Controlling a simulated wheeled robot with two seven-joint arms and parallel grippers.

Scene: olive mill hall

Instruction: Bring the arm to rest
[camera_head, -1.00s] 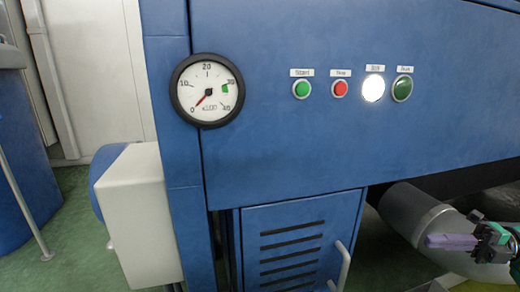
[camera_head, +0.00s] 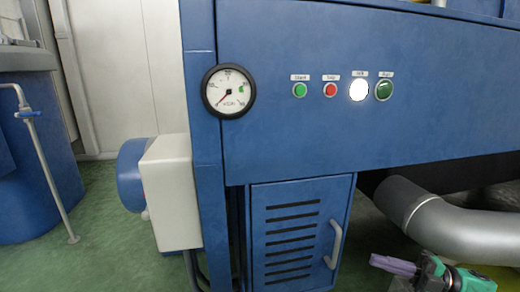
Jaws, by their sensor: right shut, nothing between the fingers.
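My right gripper (camera_head: 396,265) shows in the head view at the lower right, with purple fingers and a green and black body. Its fingers are closed together, with nothing between them, and point left. It is below the grey pipe and to the right of the blue louvred door, apart from both as far as I can tell. Most of the right arm is cut off by the bottom edge. My left gripper is not in view.
A blue machine panel (camera_head: 300,140) carries a round gauge (camera_head: 228,91), a green button (camera_head: 300,90), a red button (camera_head: 331,90), a lit white lamp (camera_head: 359,90) and a dark green one (camera_head: 384,90). Below are a louvred door (camera_head: 290,222) with a handle, a grey pipe (camera_head: 450,228) and a pale box (camera_head: 172,195).

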